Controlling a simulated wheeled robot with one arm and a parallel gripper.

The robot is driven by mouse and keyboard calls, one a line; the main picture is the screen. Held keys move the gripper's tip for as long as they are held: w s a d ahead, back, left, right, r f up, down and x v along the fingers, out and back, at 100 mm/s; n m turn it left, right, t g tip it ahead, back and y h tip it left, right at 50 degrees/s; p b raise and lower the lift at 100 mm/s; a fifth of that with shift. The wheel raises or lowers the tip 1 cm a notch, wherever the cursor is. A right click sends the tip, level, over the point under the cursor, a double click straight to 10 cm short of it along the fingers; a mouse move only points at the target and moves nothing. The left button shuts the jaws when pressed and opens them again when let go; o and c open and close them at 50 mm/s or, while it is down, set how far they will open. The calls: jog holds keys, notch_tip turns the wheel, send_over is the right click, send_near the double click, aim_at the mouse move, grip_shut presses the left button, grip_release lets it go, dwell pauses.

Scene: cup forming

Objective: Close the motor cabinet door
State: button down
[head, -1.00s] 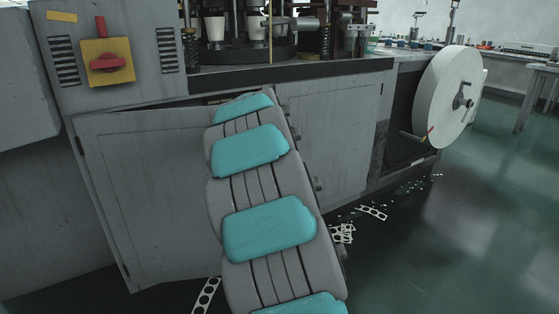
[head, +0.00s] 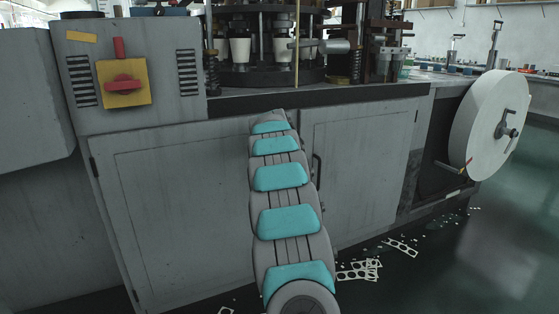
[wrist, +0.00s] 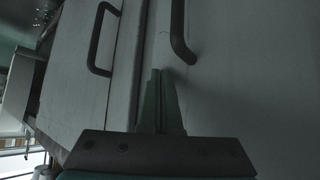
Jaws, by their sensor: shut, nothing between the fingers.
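The motor cabinet's left door (head: 180,210) is a wide grey panel hinged at its left side. In the head view it looks flush or nearly flush with the cabinet front; its free edge is behind my arm. The right door (head: 370,160) looks shut and has a dark handle (head: 317,168). In the wrist view my gripper (wrist: 163,78) is shut and empty, with its fingertips by the seam between two panels. A dark handle stands on either side, one at left (wrist: 104,40) and one at right (wrist: 178,35). I cannot tell whether the fingertips touch the door.
A yellow plate with a red switch (head: 123,83) is above the left door. White cups (head: 240,50) stand in the machine above. A large white paper roll (head: 490,122) is at right. Punched scraps (head: 360,270) lie on the floor. The floor at right is open.

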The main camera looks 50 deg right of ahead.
jog(key=shift+w+d+r, duration=0.15)
jog(key=shift+w+r, duration=0.4)
jog(key=shift+w, duration=0.1)
jog(key=shift+r, duration=0.1)
jog(key=s+a+r+b, duration=0.2)
jog(key=s+a+r, duration=0.2)
jog(key=s, duration=0.7)
jog(key=shift+s+a+r+b, duration=0.15)
jog(key=shift+s+r+b, duration=0.25)
jog(key=shift+r, duration=0.35)
